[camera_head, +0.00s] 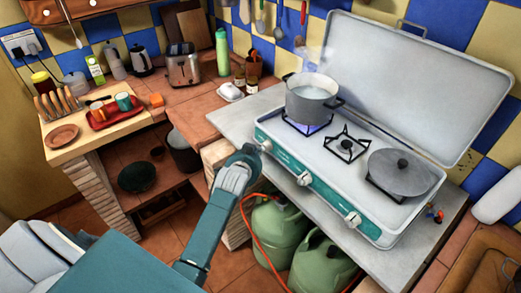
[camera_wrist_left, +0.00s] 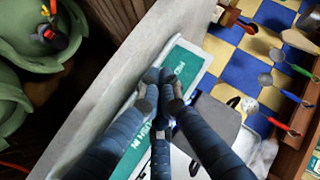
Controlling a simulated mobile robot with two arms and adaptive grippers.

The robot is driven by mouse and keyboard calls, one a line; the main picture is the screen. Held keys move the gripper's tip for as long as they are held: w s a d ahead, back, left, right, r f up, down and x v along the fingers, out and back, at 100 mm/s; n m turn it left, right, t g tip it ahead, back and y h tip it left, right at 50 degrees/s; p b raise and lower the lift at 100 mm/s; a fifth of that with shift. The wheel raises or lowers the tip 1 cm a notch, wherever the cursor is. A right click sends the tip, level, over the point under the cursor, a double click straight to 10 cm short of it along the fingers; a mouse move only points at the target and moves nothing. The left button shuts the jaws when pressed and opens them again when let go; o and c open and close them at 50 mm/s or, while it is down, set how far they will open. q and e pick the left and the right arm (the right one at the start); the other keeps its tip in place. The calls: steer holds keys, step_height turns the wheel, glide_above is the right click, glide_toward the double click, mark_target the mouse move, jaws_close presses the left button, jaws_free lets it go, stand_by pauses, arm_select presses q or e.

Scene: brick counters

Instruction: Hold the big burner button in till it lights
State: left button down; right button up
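The camp stove (camera_head: 330,190) has a teal front panel (camera_head: 326,195) with a left knob (camera_head: 266,146), a middle knob (camera_head: 304,178) and a right knob (camera_head: 353,218). Blue flame (camera_head: 307,127) shows under the steaming pot (camera_head: 312,97) on the left burner. The middle burner (camera_head: 346,145) is bare and shows no flame. My left gripper (camera_head: 251,156) is at the panel's left end, close beside the left knob. In the left wrist view its fingers (camera_wrist_left: 162,76) are together against or just before the teal panel (camera_wrist_left: 186,64). Contact is hidden. My right gripper is not in view.
The stove lid (camera_head: 415,80) stands open behind. Green gas bottles (camera_head: 278,230) with an orange hose (camera_head: 246,222) stand below the counter. Bare grey counter (camera_head: 240,118) lies left of the stove.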

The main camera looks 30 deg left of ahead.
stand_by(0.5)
arm_select(q)
steer(key=shift+s+r, duration=0.1)
steer(key=shift+s+a+p, duration=0.3)
steer(key=shift+s+p, duration=0.35)
steer(key=shift+s, duration=0.05)
steer(key=s+p, duration=0.1)
steer(key=s+a+p, duration=0.1)
steer(key=s, duration=0.1)
steer(key=s+a+p, duration=0.1)
steer(key=shift+s, duration=0.3)
